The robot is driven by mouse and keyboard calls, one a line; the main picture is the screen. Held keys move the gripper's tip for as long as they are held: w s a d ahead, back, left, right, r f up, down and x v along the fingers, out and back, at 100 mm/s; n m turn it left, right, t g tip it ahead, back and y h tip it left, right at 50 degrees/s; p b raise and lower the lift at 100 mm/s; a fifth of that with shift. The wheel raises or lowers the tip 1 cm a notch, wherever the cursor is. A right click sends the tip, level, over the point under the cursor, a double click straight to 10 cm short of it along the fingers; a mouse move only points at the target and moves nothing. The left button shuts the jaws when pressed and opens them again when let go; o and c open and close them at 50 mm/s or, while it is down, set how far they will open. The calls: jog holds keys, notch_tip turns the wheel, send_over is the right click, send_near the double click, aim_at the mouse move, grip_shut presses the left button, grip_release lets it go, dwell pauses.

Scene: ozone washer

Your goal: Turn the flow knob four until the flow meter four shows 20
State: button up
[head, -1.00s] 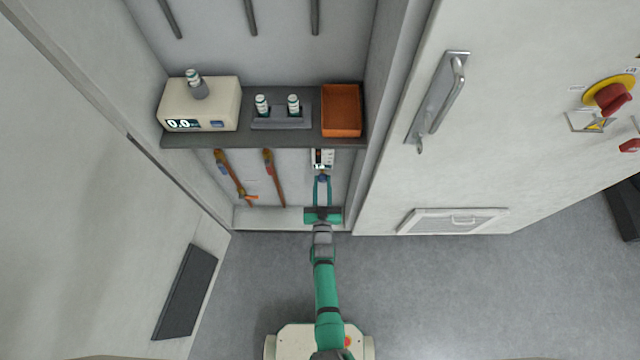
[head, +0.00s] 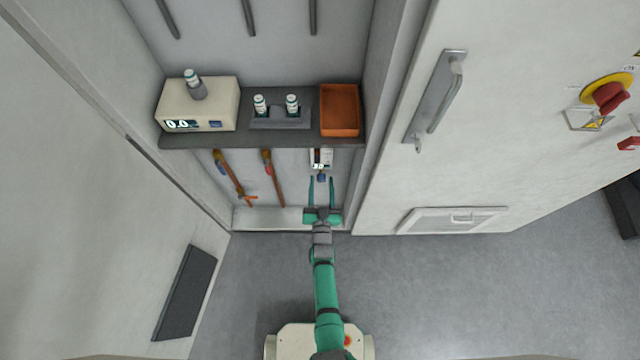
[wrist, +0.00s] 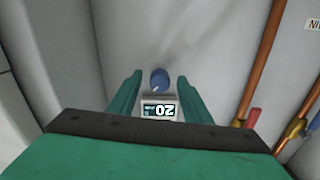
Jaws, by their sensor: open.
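Flow meter four (head: 321,158) is a small white box on the back wall below the shelf. My gripper (wrist: 159,76) is open and empty, with one green finger on each side of the knob and a gap to both.
Copper pipes with valves (head: 275,180) run down the wall left of the meter. The dark shelf (head: 280,138) above holds a white device (head: 228,110), capped bottles in a rack and an orange tray (head: 341,130). A cabinet panel with a handle (head: 437,100) stands at right.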

jog(key=s, duration=1)
jog(key=shift+s, duration=0.3)
jog(key=s+d+r+n+g, duration=0.1)
jog(key=s+r, duration=1)
jog(key=s, duration=0.6)
jog(key=s+r, duration=0.4)
jog(key=r, duration=0.5)
jog(key=s+a+r+g, duration=0.1)
jog(key=s+r, duration=0.3)
jog(key=r, duration=0.5)
jog(key=shift+s+a+r+g, duration=0.25)
jog(key=shift+r+g, duration=0.05)
